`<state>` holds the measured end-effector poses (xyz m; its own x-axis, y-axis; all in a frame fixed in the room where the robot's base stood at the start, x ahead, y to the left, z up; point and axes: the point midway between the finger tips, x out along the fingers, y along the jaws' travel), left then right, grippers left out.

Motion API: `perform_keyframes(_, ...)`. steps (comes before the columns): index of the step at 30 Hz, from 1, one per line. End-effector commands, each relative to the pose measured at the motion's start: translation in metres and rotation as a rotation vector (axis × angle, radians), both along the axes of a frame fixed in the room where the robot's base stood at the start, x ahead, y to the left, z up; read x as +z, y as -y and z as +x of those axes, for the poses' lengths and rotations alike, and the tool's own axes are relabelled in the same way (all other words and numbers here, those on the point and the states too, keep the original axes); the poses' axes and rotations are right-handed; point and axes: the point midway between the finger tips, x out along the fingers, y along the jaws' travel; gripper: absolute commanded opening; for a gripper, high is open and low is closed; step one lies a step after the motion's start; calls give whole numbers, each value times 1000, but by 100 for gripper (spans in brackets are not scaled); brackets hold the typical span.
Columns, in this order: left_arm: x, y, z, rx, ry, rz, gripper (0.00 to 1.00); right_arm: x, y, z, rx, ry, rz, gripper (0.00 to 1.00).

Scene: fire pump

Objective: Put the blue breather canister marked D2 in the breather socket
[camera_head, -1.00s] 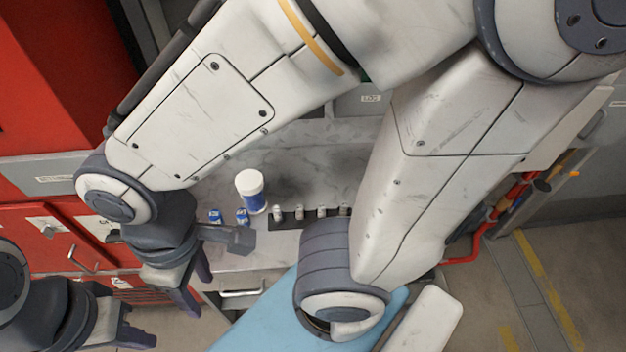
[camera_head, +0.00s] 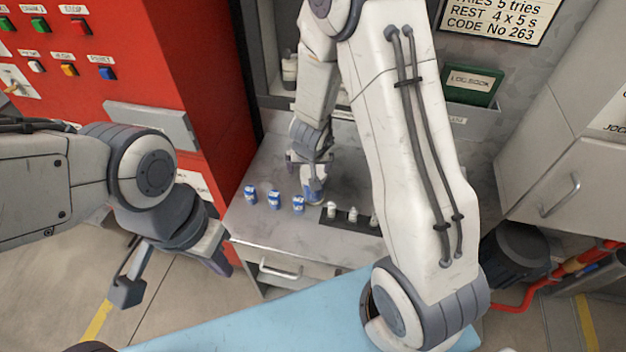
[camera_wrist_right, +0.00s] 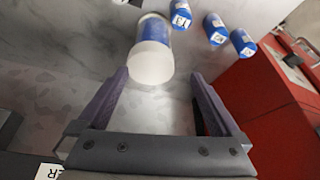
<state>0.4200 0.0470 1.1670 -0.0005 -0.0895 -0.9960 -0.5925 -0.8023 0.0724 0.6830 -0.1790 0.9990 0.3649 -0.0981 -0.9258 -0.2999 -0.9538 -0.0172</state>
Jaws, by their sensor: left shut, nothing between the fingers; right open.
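Three small blue canisters with white labels stand in a row on the grey worktop: left (camera_head: 250,195), middle (camera_head: 274,199), right (camera_head: 299,205). They also show at the top of the right wrist view (camera_wrist_right: 215,28). Their markings are too small to read, so I cannot tell which is D2. My right gripper (camera_wrist_right: 160,80) is open and empty, above the worktop. My left gripper (camera_head: 219,262) is shut and empty, left of the worktop's front. I cannot identify the breather socket.
A dark strip (camera_head: 347,219) holding several small pale fittings lies right of the canisters. A red cabinet (camera_head: 180,60) with coloured buttons stands at the left. A light blue surface (camera_head: 270,315) lies in front. A drawer handle (camera_head: 280,270) sticks out below the worktop.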

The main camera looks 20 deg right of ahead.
Motion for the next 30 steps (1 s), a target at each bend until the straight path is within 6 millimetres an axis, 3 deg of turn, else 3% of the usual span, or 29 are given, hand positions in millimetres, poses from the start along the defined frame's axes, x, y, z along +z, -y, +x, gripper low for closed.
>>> perform_keyframes(3,-5,0,0,0,0,0,0,-14,12,3,-30,-2,-19,100)
perform_keyframes(21,-46,0,0,-2,0,0,0,-89,26,31,-30,-2,-18,100)
perform_keyframes(30,-49,0,0,-3,0,0,0,-102,28,38,-29,0,-18,100)
